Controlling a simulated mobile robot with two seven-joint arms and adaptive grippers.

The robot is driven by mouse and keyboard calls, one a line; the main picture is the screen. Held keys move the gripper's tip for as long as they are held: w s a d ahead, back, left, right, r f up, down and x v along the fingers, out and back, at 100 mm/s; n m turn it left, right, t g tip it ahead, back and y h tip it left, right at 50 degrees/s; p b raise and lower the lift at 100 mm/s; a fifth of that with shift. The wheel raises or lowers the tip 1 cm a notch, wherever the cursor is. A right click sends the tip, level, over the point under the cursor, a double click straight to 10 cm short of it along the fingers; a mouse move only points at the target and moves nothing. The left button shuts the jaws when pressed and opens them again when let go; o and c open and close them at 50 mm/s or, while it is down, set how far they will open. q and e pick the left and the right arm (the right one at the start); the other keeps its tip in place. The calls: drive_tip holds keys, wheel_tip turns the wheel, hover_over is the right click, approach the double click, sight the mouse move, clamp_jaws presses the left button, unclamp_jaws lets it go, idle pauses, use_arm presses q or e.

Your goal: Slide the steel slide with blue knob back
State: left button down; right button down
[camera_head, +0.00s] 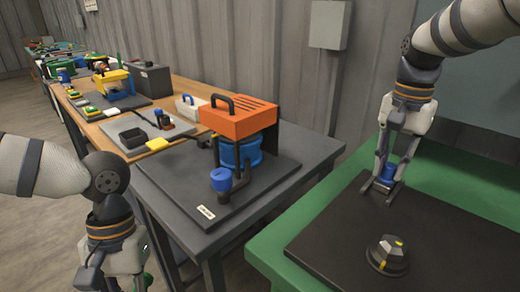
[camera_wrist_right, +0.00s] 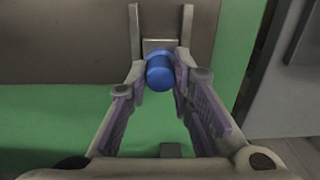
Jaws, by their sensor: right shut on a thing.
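The blue knob (camera_head: 389,172) is at the back of the dark plate on the green table, and it also shows in the middle of the right wrist view (camera_wrist_right: 160,72). The steel slide (camera_wrist_right: 160,45) shows as a small grey block just behind the knob, between two grey rails. My right gripper (camera_head: 385,185) comes down from above and is shut on the knob, a finger on each side (camera_wrist_right: 160,80). My left gripper (camera_head: 122,275) hangs at the bottom left, away from the slide, and its fingertips are not clear.
The dark plate (camera_head: 330,225) lies on the green table (camera_head: 275,245). A dark dial with a yellow mark (camera_head: 387,255) sits near its front. On the grey table to the left stands an orange-topped rotor stand (camera_head: 238,120). A grey box (camera_head: 328,25) hangs on the wall.

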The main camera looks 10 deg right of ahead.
sight(391, 165)
use_arm(q)
drive_tip(key=shift+f, duration=0.15)
use_arm(e)
drive_tip(key=shift+w+d, duration=0.1)
drive_tip(key=shift+w, duration=0.1)
drive_tip(key=c, duration=1.4)
unclamp_jaws()
drive_tip(key=shift+c, duration=0.2)
drive_tip(key=shift+r, duration=0.15)
use_arm(q)
drive_tip(key=shift+r, duration=0.65)
use_arm(e)
wheel_tip(391, 165, up, 3)
drive_tip(key=shift+f, duration=0.15)
use_arm(q)
drive_tip(key=shift+w+r+p, duration=0.1)
drive_tip(key=shift+r+p, duration=0.2)
drive_tip(key=shift+p, duration=0.05)
use_arm(e)
drive_tip(key=shift+r, duration=2)
